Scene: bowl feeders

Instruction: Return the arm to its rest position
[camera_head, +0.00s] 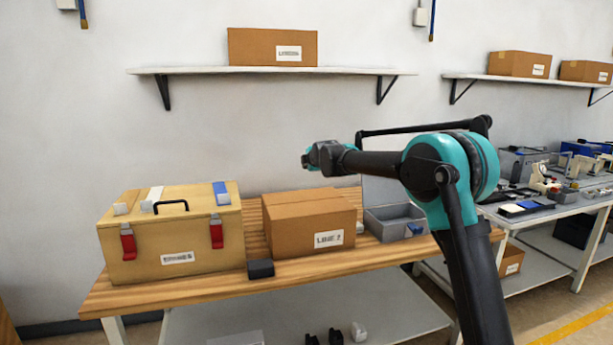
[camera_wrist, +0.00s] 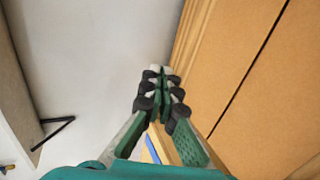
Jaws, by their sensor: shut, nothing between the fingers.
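My arm reaches in from the right in the head view, bent at a teal joint, its forearm running left above the workbench. My gripper (camera_head: 309,160) is at its far end, small and partly hidden by the wrist, in front of the wall and above the cardboard box. In the wrist view my gripper (camera_wrist: 161,74) has its green-and-black fingers together at the tips, with nothing held.
The wooden bench (camera_head: 180,291) bears a tan case (camera_head: 180,240) with red latches, a cardboard box (camera_head: 300,222), a small black block (camera_head: 261,269) and a grey open container (camera_head: 388,222). A wall shelf (camera_head: 220,70) hangs above. A second table (camera_head: 545,213) stands right.

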